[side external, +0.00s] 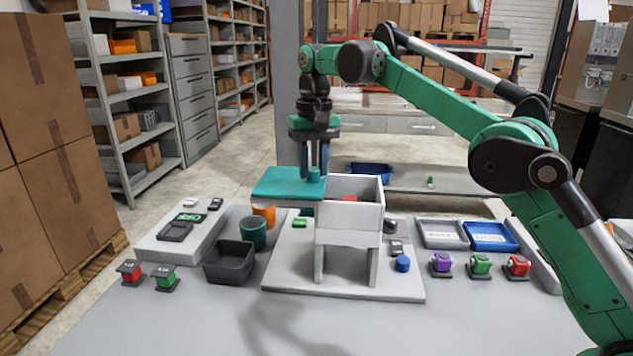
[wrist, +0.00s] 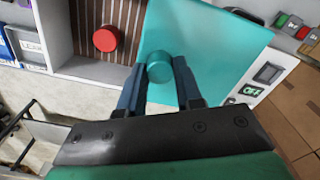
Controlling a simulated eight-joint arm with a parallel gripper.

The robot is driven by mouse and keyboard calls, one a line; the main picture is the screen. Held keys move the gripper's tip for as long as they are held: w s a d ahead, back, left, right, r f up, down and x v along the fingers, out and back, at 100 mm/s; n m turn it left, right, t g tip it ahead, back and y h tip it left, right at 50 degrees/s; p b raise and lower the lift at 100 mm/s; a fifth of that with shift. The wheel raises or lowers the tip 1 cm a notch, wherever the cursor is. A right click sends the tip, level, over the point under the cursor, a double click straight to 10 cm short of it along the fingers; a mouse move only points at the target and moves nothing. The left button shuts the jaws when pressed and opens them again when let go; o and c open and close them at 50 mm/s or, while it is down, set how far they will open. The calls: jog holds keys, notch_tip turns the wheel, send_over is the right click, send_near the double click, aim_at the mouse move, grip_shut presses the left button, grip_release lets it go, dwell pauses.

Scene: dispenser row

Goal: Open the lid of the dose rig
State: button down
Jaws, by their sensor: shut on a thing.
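The dose rig is a pale grey box (side external: 349,222) on legs, standing on a grey base plate in the side view. Its flat teal lid (side external: 277,184) is off to the left of the box top, and the box is uncovered at the right. The lid also shows in the wrist view (wrist: 225,45). My gripper (side external: 315,172) points down and is shut on the lid's round teal knob (wrist: 160,66), which sits between the fingers. Inside the open box, a red round piece (wrist: 106,38) lies on a brown slatted floor.
A dark grey bin (side external: 230,262), a green cup (side external: 252,232) and an orange cup (side external: 264,214) stand left of the rig. A blue cylinder (side external: 403,263) is on the base plate. Blue (side external: 490,236) and grey trays and several coloured dispensers (side external: 480,264) are at right. The front table is clear.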

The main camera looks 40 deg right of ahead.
jog(key=c, duration=0.6)
grip_release()
jog(key=shift+f, duration=0.1)
